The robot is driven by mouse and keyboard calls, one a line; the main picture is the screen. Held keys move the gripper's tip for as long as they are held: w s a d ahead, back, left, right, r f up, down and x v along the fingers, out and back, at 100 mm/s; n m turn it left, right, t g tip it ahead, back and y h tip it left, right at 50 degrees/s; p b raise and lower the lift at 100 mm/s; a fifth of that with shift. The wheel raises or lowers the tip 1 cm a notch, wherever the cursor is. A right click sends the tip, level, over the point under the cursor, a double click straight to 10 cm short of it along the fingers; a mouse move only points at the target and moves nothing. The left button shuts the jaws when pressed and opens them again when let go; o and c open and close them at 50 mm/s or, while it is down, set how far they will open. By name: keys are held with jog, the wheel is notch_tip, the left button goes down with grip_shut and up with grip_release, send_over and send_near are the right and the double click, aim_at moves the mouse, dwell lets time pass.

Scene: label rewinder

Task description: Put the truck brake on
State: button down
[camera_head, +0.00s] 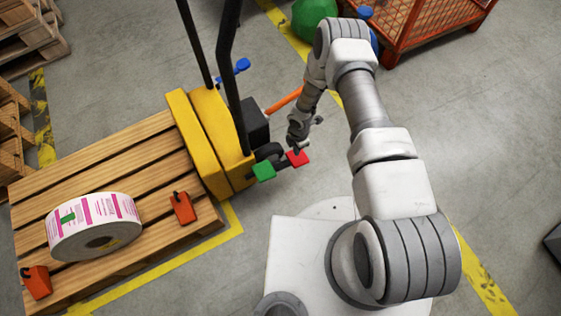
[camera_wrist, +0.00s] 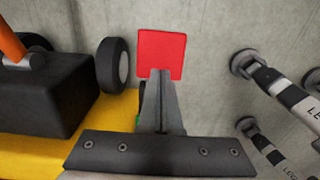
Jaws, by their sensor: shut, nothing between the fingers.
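The yellow pallet truck (camera_head: 212,150) stands with its black mast upright, beside the loaded wooden pallet. A red pedal (camera_head: 297,158) and a green pedal (camera_head: 264,171) stick out low at its near right side. My gripper (camera_head: 296,148) reaches down to the red pedal, its fingers together and empty. In the wrist view the closed fingertips (camera_wrist: 160,75) overlap the lower edge of the red pedal (camera_wrist: 162,50); whether they touch it I cannot tell. The green pedal is almost wholly hidden behind the fingers there. A wheel (camera_wrist: 112,64) of the truck shows to the left.
An orange lever (camera_head: 284,101) projects from the truck near my forearm. A label roll (camera_head: 95,222) lies on the pallet (camera_head: 150,140) between orange chocks (camera_head: 183,208). An orange mesh crate (camera_head: 435,25) and a green ball (camera_head: 313,16) are at the back.

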notch_tip(320, 180, up, 6)
jog(key=p, duration=0.3)
dwell(0.5)
